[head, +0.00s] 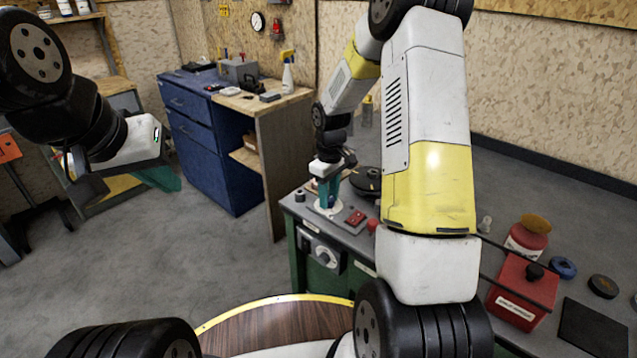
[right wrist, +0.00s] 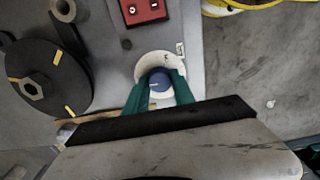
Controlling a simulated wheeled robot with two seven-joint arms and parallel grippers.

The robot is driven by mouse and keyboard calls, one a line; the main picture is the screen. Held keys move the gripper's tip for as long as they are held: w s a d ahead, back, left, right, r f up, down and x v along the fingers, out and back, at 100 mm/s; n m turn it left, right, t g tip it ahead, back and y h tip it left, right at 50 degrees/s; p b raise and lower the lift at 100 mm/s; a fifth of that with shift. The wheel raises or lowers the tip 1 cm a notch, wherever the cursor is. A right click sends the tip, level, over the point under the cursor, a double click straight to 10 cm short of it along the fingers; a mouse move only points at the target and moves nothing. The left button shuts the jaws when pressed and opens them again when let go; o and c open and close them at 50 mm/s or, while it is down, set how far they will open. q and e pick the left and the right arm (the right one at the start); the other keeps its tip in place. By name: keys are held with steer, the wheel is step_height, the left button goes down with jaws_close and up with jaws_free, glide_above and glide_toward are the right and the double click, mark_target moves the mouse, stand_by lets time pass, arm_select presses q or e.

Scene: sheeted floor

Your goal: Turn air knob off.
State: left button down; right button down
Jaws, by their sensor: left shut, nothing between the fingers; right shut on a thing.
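The air knob is a small blue-grey round knob (right wrist: 160,83) with a pale pointer mark, on a white round plate (right wrist: 152,62) on the bench top. My right gripper (right wrist: 158,88) reaches down with one teal finger on each side of the knob and is shut on it. In the head view the right gripper (head: 329,192) is at the bench's left end, with the white plate (head: 322,211) under it and the knob largely hidden. My left gripper (head: 160,178) is shut and empty, in the air over the floor at the left.
A red two-button box (head: 355,217) and a black disc (right wrist: 40,75) stand near the knob. A red box (head: 522,288) and red jar (head: 527,238) stand further right. A blue cabinet (head: 215,150) is behind.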

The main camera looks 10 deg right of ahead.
steer(key=shift+w, duration=0.1)
steer(key=c, duration=1.1)
jaws_free()
steer(key=shift+o, duration=0.2)
steer(key=shift+r, duration=0.15)
step_height(320, 180, up, 8)
steer(key=shift+f, duration=0.2)
steer(key=s+a+r+m+t+y, duration=0.1)
steer(key=s+r+m+t, duration=0.2)
steer(key=s+r, duration=0.6)
steer(key=s+a+r+m+t+y, duration=0.1)
steer(key=s+r+m+t, duration=0.2)
steer(key=s+r, duration=0.6)
steer(key=s+m, duration=0.1)
steer(key=s, duration=0.5)
steer(key=shift+s+a+r, duration=0.3)
steer(key=shift+r, duration=0.1)
